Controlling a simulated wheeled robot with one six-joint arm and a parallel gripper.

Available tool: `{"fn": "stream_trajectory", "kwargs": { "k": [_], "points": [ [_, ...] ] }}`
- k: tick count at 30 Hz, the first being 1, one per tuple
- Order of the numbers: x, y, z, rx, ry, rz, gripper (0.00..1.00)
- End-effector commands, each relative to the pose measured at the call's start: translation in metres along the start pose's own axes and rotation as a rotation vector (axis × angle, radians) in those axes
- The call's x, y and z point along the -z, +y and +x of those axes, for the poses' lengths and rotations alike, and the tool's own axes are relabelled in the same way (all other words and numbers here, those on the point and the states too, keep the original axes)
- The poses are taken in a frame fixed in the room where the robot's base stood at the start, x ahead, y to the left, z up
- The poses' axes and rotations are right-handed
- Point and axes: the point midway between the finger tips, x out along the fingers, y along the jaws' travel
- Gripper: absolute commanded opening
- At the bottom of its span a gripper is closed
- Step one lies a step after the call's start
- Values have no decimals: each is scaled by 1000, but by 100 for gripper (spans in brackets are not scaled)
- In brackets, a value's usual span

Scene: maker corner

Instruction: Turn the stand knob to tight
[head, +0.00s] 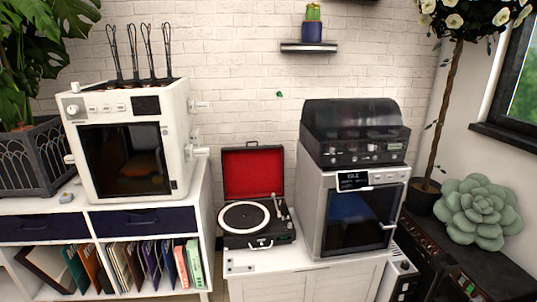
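I cannot tell for sure which part is the stand knob. A white boxy machine (180,135) with a dark front window stands on the left shelf unit. It has a round pale knob (72,110) at its upper left front. Small white knob-like parts stick out of its right side, an upper one (202,105) and a lower one (201,151). Another small part (69,159) sits at its left edge. The marks on them are too small to read, so tight or loose does not show. My gripper is not in view.
An open record player (258,241) with a red-lined lid sits on a low white cabinet (310,284). A grey machine (313,205) with a dark-lidded turntable (355,132) on top stands right of it. Plants flank both sides. A wall shelf (309,47) hangs above.

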Motion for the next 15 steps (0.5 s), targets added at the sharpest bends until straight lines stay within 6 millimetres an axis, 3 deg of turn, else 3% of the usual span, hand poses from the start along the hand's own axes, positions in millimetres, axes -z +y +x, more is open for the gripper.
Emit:
{"fn": "stream_trajectory", "kwargs": {
  "k": [15],
  "points": [
    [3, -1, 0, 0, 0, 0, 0]
  ]
}}
